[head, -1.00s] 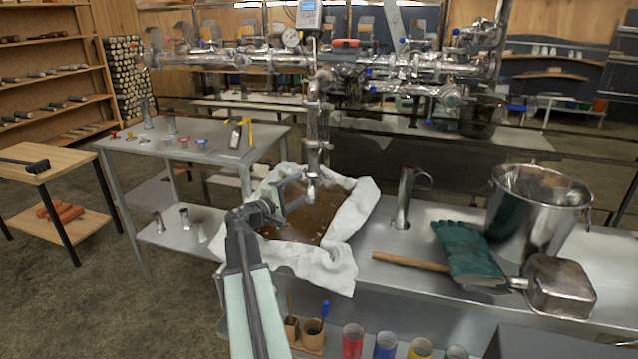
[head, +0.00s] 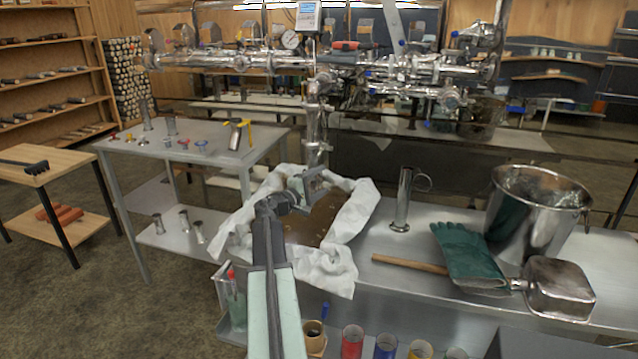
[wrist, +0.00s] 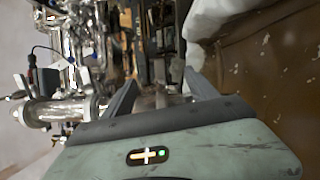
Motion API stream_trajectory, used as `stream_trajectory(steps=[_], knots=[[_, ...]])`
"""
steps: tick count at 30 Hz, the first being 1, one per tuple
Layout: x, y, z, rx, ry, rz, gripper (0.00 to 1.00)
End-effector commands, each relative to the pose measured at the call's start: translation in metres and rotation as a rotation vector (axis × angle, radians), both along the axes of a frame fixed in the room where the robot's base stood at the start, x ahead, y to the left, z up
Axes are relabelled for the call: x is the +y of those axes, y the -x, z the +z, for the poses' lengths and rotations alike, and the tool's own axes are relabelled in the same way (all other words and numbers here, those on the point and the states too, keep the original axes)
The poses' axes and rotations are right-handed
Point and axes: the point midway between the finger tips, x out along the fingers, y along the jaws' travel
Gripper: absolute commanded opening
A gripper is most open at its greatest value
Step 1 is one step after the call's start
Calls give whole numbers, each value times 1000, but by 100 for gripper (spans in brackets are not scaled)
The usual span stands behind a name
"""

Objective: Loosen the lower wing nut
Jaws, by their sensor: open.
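The steel drop pipe (head: 314,128) hangs from the overhead pipework above the cloth-lined pan, with clamp joints along it. The lower wing nut is too small to make out for sure in the head view. My gripper (head: 312,180) is at the lower end of this pipe, just above the pan, and partly hides it. In the wrist view my gripper (wrist: 162,84) has its two dark fingers apart, with a dull metal part (wrist: 165,97) showing between them. I cannot tell whether the fingers touch it.
The pan's white cloth (head: 345,245) surrounds brown liquid below my gripper. A grey table (head: 210,150) with small coloured parts is at the left.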

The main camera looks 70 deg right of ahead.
Motion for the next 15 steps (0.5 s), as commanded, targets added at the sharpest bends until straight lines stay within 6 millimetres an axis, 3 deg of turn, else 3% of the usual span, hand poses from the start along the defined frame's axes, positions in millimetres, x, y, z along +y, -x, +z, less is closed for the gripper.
stream_trajectory(steps=[1, 7, 11, 15], knots=[[0, 0, 0, 0, 0, 0, 62], [1, -1, 0, 0, 0, 1, 6], [1, -1, -2, 44, -9, 1, 6], [1, -1, -2, 197, -42, 1, 6]])
